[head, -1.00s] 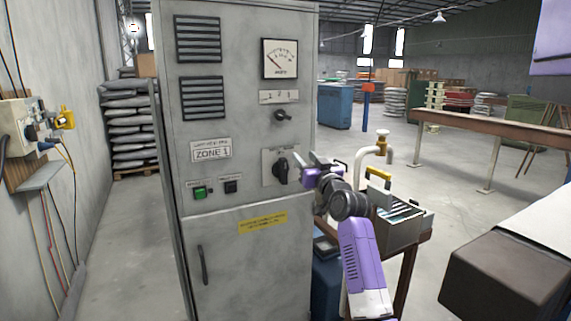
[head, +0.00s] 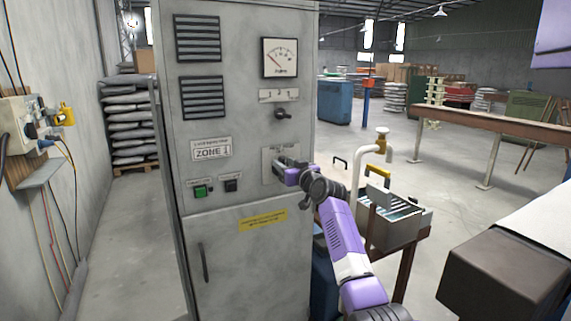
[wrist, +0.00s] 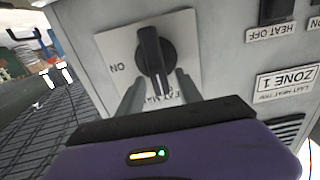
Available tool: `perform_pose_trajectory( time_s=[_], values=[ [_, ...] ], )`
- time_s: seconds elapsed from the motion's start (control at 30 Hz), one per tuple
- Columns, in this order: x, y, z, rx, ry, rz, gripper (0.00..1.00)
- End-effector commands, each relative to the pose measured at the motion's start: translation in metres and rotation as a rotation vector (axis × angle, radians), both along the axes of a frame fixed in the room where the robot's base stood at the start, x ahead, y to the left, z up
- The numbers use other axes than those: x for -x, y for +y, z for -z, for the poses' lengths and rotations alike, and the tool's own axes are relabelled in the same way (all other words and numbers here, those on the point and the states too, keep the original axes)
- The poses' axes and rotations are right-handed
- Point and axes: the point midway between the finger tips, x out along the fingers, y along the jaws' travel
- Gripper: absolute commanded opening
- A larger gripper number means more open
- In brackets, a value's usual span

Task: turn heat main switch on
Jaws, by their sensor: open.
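A grey cabinet (head: 225,263) stands in the middle of the head view, with a light switch plate (head: 267,157) on its front. In the wrist view, upside down, the plate (wrist: 112,42) carries a black rotary knob (wrist: 152,58) and the word ON beside it. Lower lettering on the plate is partly hidden by my gripper. My gripper (wrist: 157,88) is open, its two fingers apart on either side of the knob's near end. I cannot tell whether they touch it. In the head view my gripper (head: 279,164) covers the knob.
A green button (head: 200,191) and a black button (head: 231,185) sit left of the plate. A smaller knob (head: 282,114) and a dial meter (head: 280,57) are above. A file bin (head: 400,232) on a stand and a curved pipe (head: 358,175) are right of my arm.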

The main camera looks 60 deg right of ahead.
Motion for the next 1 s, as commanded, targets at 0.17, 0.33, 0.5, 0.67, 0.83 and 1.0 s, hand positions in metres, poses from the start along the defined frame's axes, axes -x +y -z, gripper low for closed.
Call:
perform_pose_trajectory(
  time_s=[0.17, 0.33, 0.5, 0.67, 0.83, 1.0],
  values=[
    [-0.003, -0.0018, 0.0002, 0.001, 0.001, 0.0, 0.42],
    [-0.0029, -0.0017, 0.0002, 0.001, 0.001, 0.0, 0.42],
    [-0.0028, -0.0017, 0.0002, 0.001, 0.001, 0.0, 0.1],
    [-0.0028, -0.0016, 0.0003, 0.001, 0.001, 0.0, 0.0],
    [-0.0026, -0.0019, 0.0005, -0.007, -0.005, 0.0, 0.0],
    [-0.0024, -0.0025, 0.0011, -0.045, -0.03, -0.001, 0.0]
  ],
)
